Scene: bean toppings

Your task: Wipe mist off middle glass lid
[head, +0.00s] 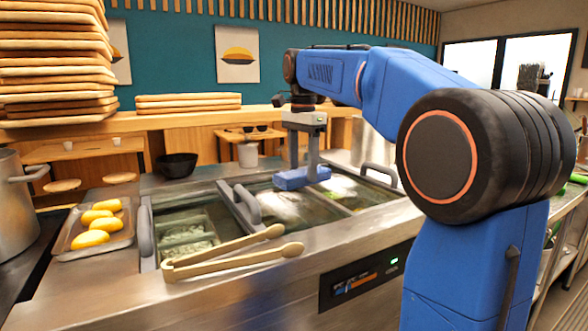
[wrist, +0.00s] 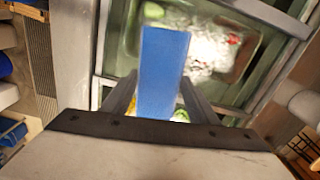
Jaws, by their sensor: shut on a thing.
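My gripper (head: 312,164) is shut on a blue wiping block (head: 298,180), which is long and flat-sided. The block also shows between the two fingers in the wrist view (wrist: 163,75). The gripper points down over the far part of the middle glass lid (head: 283,209). A whitish misty patch lies on this lid in front of the block. In the wrist view, a bright white patch (wrist: 208,52) shows on the glass beside and beyond the block. I cannot tell whether the block touches the glass.
Wooden tongs (head: 225,252) lie on the counter's front edge. Grey lid handles (head: 246,205) stand up near the lids. A tray (head: 68,252) with yellow items and a dark bowl (head: 177,165) are to the left. A pot (head: 14,195) stands far left.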

